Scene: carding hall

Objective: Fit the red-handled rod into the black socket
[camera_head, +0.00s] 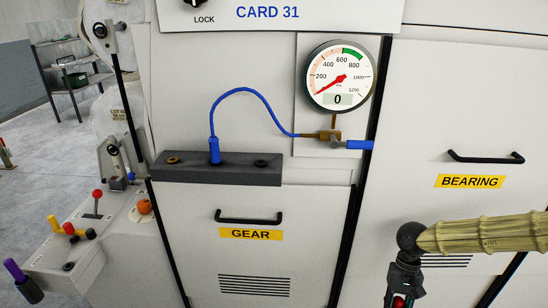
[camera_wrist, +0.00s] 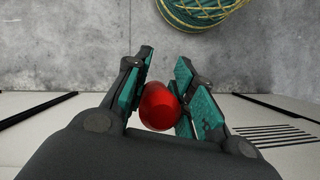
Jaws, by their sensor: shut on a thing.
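My gripper (camera_head: 401,290) is at the lower right of the head view, pointing down in front of the cabinet. In the wrist view its teal-padded fingers (camera_wrist: 163,85) are shut on the red handle (camera_wrist: 158,107) of the rod. The handle looks rounded and glossy; the shaft is hidden. A bit of red also shows between the fingers in the head view (camera_head: 398,302), cut by the bottom edge. A small black socket (camera_head: 68,266) appears on the light control panel (camera_head: 50,250) at lower left, far from my gripper. It looks empty.
The panel carries a red-knobbed lever (camera_head: 97,194), yellow, black and purple handles and an orange knob (camera_head: 144,207). A dark ledge (camera_head: 215,176) with a blue hose (camera_head: 240,93) juts from the machine. Door handles (camera_head: 248,218) stick out.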

